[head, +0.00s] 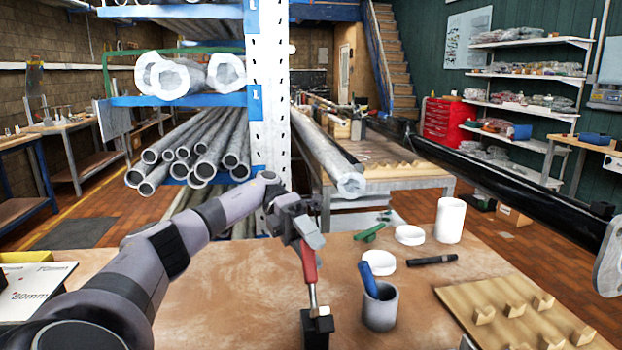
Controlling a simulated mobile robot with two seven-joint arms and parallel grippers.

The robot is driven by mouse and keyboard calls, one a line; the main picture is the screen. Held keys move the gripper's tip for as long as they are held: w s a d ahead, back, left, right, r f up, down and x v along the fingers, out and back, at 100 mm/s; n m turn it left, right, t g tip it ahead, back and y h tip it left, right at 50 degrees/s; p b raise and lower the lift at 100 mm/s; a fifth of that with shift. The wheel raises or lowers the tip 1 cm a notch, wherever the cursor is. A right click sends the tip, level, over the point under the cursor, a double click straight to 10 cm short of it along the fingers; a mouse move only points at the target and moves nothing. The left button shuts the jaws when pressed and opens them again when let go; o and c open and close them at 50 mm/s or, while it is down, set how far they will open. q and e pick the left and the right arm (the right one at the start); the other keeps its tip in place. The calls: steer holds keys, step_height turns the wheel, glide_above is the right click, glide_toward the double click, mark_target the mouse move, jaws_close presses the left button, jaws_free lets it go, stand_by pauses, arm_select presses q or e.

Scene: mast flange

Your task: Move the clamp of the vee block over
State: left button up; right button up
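A small black block (317,326) stands at the front edge of the wooden bench, and a metal shaft with a red handle (308,262) rises from it, leaning slightly left. I cannot tell for certain whether this is the clamp of the vee block. My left gripper (308,236) is at the top end of the red handle; its fingers overlap the handle, and whether they are closed on it is unclear. A wooden board (460,300) with several V-notched wooden blocks (484,315) lies at the right front. My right gripper is not in view.
A grey cup (380,308) with a blue-handled item stands right of the red handle. Behind it are a white ring (379,262), another white ring (410,235), a black marker (432,260), a green item (369,233) and a white cylinder (450,220). A black mast (500,185) crosses at right.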

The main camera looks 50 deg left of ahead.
arm_select(q)
step_height(320, 180, up, 15)
steer(key=p, duration=0.6)
